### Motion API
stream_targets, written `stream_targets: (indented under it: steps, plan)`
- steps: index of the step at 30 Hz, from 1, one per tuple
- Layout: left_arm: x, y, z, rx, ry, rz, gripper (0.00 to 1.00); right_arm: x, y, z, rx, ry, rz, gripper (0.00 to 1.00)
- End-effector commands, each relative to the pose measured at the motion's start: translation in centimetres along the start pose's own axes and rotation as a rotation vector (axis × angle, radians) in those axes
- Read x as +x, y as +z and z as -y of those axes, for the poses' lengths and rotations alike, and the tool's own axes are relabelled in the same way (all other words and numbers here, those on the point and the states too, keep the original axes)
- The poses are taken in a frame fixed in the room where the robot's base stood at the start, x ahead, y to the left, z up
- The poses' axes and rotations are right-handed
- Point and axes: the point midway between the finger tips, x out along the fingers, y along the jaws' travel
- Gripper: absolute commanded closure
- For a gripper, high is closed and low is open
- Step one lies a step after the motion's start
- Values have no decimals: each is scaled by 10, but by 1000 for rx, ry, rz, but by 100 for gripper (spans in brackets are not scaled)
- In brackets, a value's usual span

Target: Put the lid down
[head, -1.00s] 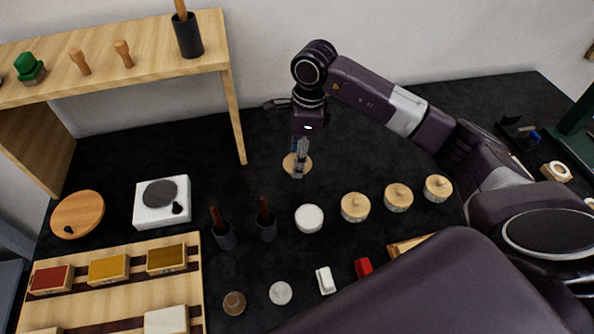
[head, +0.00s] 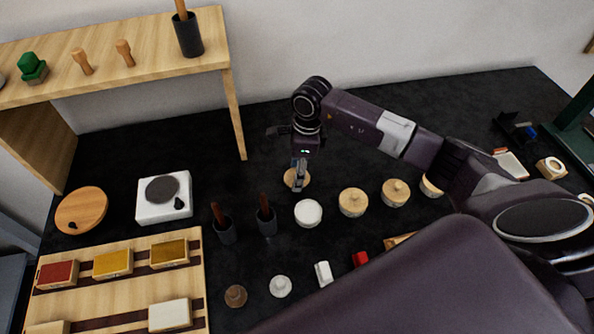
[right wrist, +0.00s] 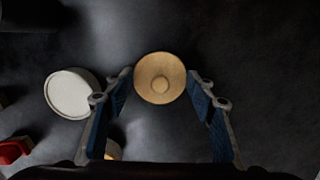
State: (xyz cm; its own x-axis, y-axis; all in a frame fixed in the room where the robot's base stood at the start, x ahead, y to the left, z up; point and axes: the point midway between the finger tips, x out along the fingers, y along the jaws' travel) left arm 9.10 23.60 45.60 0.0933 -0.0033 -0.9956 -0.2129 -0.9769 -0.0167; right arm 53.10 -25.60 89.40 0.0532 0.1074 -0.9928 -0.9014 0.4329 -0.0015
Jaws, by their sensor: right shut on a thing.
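The lid (head: 288,178) is a round, pale wooden disc. It lies under my right gripper (head: 298,186), behind the white-topped round container (head: 308,212). In the right wrist view the lid (right wrist: 160,64) faces the camera with its round knob, between the fingers of my right gripper (right wrist: 160,100). The gripper is shut on the lid. I cannot tell whether the lid touches the table. The white-topped container also shows left of the fingers in the wrist view (right wrist: 70,94). My left gripper is not in view.
Wooden-lidded jars (head: 353,202) stand to the right of the white-topped container. Two dark cups with handles (head: 224,233) stand to its left, beyond them a white scale (head: 164,208). The black table (head: 400,105) is clear behind the lid. A wooden shelf (head: 150,60) stands at back left.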

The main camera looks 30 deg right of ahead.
Motion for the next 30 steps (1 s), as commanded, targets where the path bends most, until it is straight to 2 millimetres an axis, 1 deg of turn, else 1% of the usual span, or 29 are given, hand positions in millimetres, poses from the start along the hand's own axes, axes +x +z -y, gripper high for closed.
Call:
stream_targets:
  steps: [1, 5, 6, 13, 17, 18, 20, 22, 30]
  plan:
    - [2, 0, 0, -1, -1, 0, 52, 1, 0, 0, 0, 0, 0, 47]
    - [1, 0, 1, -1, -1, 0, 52, 1, 0, 0, 0, 0, 0, 33]
    - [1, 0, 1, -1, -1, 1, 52, 1, 0, 0, 0, 0, 0, 32]
    - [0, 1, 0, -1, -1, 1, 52, 0, 0, 0, 0, 0, 0, 32]
    - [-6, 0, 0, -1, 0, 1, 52, -6, 1, 0, 0, 0, 0, 32]
    - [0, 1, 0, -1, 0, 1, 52, -8, 0, 1, 0, -3, 1, 32]
    - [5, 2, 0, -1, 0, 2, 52, -16, 0, 2, -1, -6, 2, 32]
    - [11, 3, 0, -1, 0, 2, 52, -30, 0, 2, -1, -7, 2, 32]
    - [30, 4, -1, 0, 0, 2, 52, -88, 0, 2, 0, -6, 1, 32]
